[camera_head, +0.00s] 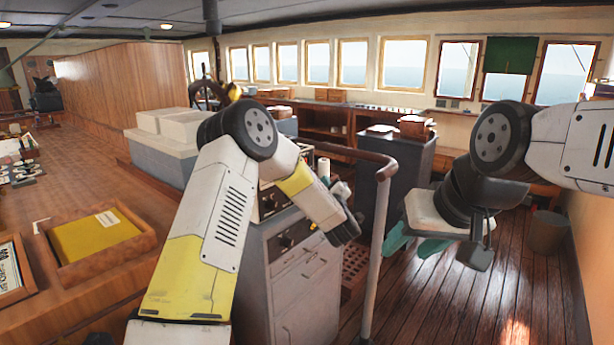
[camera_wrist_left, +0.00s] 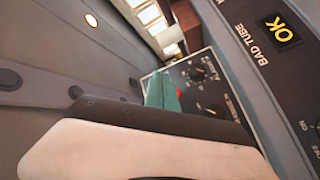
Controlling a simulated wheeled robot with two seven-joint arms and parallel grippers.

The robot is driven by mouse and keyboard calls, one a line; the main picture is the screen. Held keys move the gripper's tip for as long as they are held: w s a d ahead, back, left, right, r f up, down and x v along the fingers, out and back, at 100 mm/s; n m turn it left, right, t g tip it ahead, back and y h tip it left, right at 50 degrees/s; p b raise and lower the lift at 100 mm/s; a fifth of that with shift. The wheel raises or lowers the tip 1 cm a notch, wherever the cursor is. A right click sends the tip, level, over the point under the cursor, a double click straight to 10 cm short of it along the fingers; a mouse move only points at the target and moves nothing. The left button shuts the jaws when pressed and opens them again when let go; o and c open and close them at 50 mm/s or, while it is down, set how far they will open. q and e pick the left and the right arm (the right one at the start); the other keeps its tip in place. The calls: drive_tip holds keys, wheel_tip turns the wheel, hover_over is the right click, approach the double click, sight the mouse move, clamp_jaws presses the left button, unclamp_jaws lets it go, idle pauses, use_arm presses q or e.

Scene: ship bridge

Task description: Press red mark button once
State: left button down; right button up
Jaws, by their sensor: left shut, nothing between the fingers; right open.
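A small red spot (camera_wrist_left: 179,93), which looks like the red mark button, shows in the left wrist view on a dark control panel (camera_wrist_left: 212,88) with knobs. My left gripper (camera_wrist_left: 162,92) is shut and empty, with its teal fingers right beside the red spot and partly covering it. I cannot tell whether they touch it. In the head view my left arm bends down over the grey console (camera_head: 290,275), and the button is hidden there. My right gripper (camera_head: 415,246) is open and empty, over the floor at the right.
A grey handrail post (camera_head: 376,255) with a brown rail stands just right of the console. A wooden desk with a yellow tray (camera_head: 95,237) is at the left. A dark cabinet (camera_head: 395,175) stands behind the rail. Plank floor is clear at the right, with a bin (camera_head: 547,232).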

use_arm(q)
drive_tip(key=shift+w+a, duration=0.8)
drive_tip(key=shift+a, duration=0.3)
drive_tip(key=shift+w+a, duration=0.8)
drive_tip(key=shift+a, duration=0.25)
idle(0.4)
drive_tip(key=shift+w+a, duration=0.2)
drive_tip(key=shift+a, duration=0.15)
drive_tip(key=shift+w+a, duration=0.35)
drive_tip(key=shift+a, duration=0.1)
idle(0.7)
drive_tip(key=shift+d, duration=0.1)
drive_tip(key=shift+s+d, duration=0.6)
drive_tip(key=shift+d, duration=0.05)
drive_tip(key=s+d, duration=0.1)
drive_tip(key=d, duration=0.1)
drive_tip(key=s+d, duration=0.2)
idle(0.6)
